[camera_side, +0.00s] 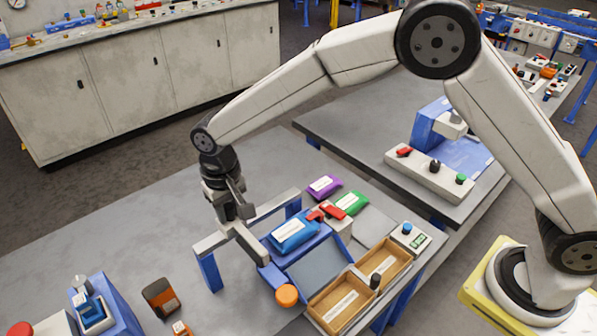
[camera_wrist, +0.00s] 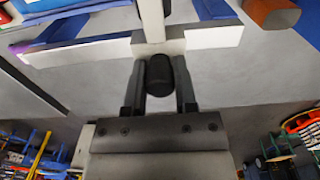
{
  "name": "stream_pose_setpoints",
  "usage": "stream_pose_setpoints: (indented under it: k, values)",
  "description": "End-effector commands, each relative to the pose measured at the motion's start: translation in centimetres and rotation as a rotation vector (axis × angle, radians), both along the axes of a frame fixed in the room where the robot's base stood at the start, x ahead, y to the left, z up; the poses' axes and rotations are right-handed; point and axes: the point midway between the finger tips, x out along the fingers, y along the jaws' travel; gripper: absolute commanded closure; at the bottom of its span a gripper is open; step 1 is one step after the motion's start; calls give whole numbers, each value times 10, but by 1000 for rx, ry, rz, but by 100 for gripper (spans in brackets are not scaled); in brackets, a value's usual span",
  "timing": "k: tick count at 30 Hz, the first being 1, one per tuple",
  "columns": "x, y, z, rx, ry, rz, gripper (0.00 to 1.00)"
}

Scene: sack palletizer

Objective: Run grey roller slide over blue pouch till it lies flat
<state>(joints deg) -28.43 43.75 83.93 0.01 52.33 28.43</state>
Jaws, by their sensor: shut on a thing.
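The blue pouch (camera_side: 293,232) lies on a blue stand, with a white label on top. The grey roller slide (camera_side: 250,244) is a pale bar crossing a long rail, left of the pouch and apart from it in the side view. My gripper (camera_side: 232,211) points down over the rail. In the wrist view my gripper (camera_wrist: 160,85) has its fingers on both sides of a dark round knob (camera_wrist: 160,74) by the pale slide, and is shut on it. The roller's underside is hidden, and I cannot make out the pouch in the wrist view.
The rail (camera_side: 279,203) stands on blue posts. An orange knob (camera_side: 287,295) and wooden trays (camera_side: 340,304) are in front.

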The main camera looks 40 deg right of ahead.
Motion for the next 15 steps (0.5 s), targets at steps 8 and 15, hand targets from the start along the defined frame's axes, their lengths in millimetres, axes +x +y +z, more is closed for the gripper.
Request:
stream_pose_setpoints:
  k: [8, 15]
  values:
    - [1, 15, 1, 2, -5, 1, 100]
    - [2, 23, 2, 2, -6, 0, 100]
